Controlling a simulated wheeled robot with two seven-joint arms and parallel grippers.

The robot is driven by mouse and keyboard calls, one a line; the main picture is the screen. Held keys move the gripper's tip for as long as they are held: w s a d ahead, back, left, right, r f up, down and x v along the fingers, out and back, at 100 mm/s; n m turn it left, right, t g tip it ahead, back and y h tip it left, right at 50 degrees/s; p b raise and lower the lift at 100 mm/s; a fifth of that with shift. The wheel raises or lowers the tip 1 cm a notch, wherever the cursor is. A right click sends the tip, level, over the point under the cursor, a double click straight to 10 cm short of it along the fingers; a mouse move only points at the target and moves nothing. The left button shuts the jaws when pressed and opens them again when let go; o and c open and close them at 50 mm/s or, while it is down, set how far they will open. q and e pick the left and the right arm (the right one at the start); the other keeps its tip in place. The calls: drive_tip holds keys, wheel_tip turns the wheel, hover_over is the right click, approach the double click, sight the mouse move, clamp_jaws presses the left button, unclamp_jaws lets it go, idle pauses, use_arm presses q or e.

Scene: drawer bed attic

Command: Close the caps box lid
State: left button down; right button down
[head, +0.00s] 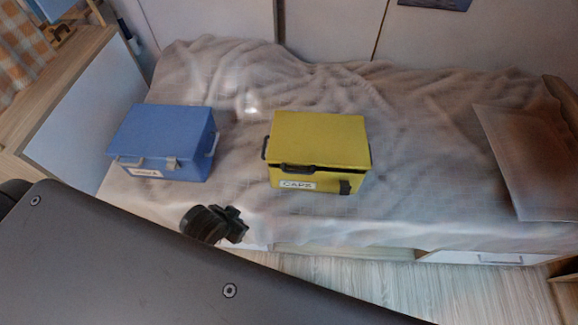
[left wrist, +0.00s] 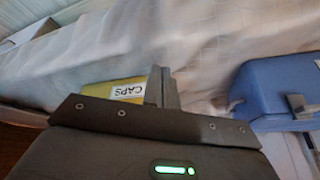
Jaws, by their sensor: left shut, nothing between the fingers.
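The yellow caps box (head: 318,142) stands on the bed in the middle of the head view. Its front carries a white CAPS label (head: 298,185). Its lid lies nearly flat over the body, with a thin dark gap along the front edge. My right gripper is not in view.
A closed blue box (head: 165,140) with a label and latch stands on the bed to the left. A brown panel or cushion (head: 535,160) lies at the right end. The rumpled blanket (head: 420,140) between is clear. Drawers (head: 490,258) sit under the bed's front edge.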

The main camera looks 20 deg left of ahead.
use_arm(q)
drive_tip(key=w+d+r+m+t+h, duration=0.35)
drive_tip(key=w+r, duration=0.25)
drive_tip(key=w, duration=0.4)
wheel_tip(320, 180, up, 4)
drive_tip(key=m+g+h+p, duration=0.3)
drive_tip(key=m+g+h, duration=0.2)
drive_tip(key=m+h, duration=0.55)
hover_over(289, 172)
drive_tip(key=n, duration=0.1)
wheel_tip(289, 172, down, 3)
drive_tip(key=shift+f+t, duration=0.1)
drive_tip(key=shift+t, duration=0.25)
drive_tip(key=shift+f, duration=0.4)
